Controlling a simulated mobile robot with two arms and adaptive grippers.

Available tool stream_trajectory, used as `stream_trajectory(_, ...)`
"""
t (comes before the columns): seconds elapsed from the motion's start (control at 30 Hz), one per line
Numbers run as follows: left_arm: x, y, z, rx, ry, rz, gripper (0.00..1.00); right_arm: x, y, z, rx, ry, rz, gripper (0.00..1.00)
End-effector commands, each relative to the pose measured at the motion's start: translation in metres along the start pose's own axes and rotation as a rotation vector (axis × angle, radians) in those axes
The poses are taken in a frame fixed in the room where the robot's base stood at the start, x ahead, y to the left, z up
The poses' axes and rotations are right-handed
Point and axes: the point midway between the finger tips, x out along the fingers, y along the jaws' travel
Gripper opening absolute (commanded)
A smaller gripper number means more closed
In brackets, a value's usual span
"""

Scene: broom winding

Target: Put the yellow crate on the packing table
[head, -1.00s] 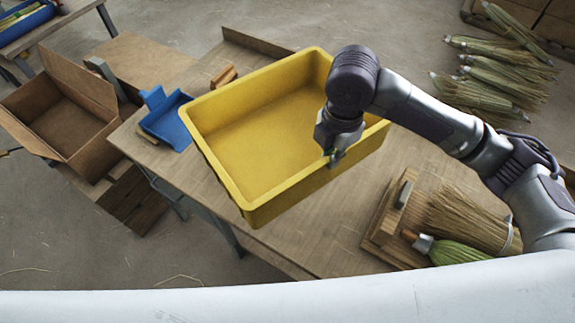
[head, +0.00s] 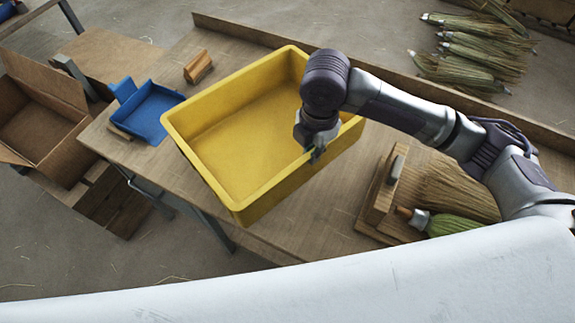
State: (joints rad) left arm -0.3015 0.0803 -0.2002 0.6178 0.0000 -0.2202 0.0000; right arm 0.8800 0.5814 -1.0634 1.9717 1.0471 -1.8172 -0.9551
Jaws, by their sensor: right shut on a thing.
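The yellow crate (head: 215,131) is empty and shows in the middle of the head view, over the wooden table (head: 225,45). Its near corner reaches out past the table's front edge. My right gripper (head: 317,152) is shut on the crate's right-hand near wall at the rim. I cannot tell whether the crate's bottom touches the tabletop or hangs a little above it. My left gripper is not in view.
A blue dustpan (head: 150,112) and a small wooden block (head: 198,66) lie left of the crate. A wooden fixture (head: 385,195) with a straw broom (head: 450,190) is at right. An open cardboard box (head: 40,120) stands left. Straw bundles (head: 480,55) lie on the floor behind.

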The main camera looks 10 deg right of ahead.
Motion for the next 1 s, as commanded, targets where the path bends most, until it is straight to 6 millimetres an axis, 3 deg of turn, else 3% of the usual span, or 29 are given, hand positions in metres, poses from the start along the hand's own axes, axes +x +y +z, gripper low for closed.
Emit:
stream_trajectory(0.2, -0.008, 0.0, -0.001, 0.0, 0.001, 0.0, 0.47, 0.034, -0.001, 0.0, 0.001, 0.0, 0.003, 0.0)
stream_trajectory(0.47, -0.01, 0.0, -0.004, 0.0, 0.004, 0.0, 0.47, 0.053, 0.0, 0.0, 0.0, 0.001, 0.006, 0.0)
stream_trajectory(0.7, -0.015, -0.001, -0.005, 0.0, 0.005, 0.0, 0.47, 0.081, -0.002, 0.0, 0.001, 0.001, 0.004, 0.0)
stream_trajectory(1.0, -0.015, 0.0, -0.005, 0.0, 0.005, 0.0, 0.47, 0.086, -0.002, 0.0, -0.001, 0.0, 0.008, 0.0)
